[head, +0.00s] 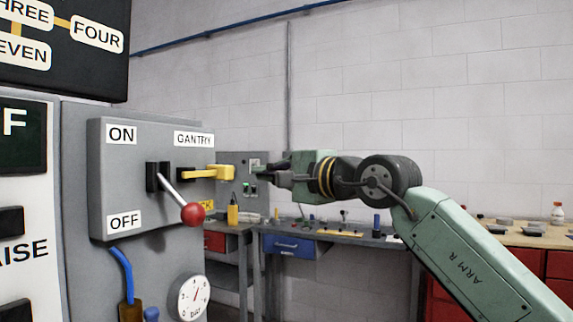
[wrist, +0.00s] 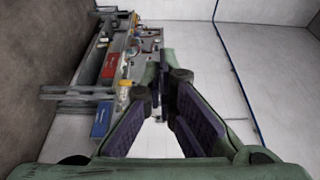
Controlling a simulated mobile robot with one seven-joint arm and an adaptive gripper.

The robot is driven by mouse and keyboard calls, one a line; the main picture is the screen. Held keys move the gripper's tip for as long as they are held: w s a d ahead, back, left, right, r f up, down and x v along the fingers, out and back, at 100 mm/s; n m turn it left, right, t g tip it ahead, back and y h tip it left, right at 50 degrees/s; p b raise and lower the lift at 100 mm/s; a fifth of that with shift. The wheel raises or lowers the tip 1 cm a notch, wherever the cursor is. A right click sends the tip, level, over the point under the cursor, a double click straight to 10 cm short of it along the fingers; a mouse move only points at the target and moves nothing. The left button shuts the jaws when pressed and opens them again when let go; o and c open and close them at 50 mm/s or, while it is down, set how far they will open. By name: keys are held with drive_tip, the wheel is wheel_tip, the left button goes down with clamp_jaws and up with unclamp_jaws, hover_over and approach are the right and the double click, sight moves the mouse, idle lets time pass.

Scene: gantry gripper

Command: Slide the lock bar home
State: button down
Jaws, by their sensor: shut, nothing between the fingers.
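A yellow bar (head: 207,173), which I take to be the lock bar, lies level on the grey switch box under the GANTRY label. I cannot make out the lock bar in the wrist view.
A lever with a red knob (head: 192,213) sticks out from the grey box (head: 100,180), below the bar, between ON and OFF. Behind are a workbench (head: 345,238) with small items, a blue drawer (head: 288,246) and red cabinets.

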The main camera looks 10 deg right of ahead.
sight(228, 175)
drive_tip(key=s+a, duration=0.1)
drive_tip(key=s+a+p, duration=0.1)
drive_tip(key=a, duration=0.1)
drive_tip(key=shift+a, duration=0.2)
drive_tip(key=s+a+b, duration=0.2)
drive_tip(key=s+b, duration=0.1)
drive_tip(key=shift+f, duration=0.2)
drive_tip(key=shift+s+a+r, duration=0.2)
drive_tip(key=shift+s+a, duration=0.1)
drive_tip(key=shift+s, duration=0.1)
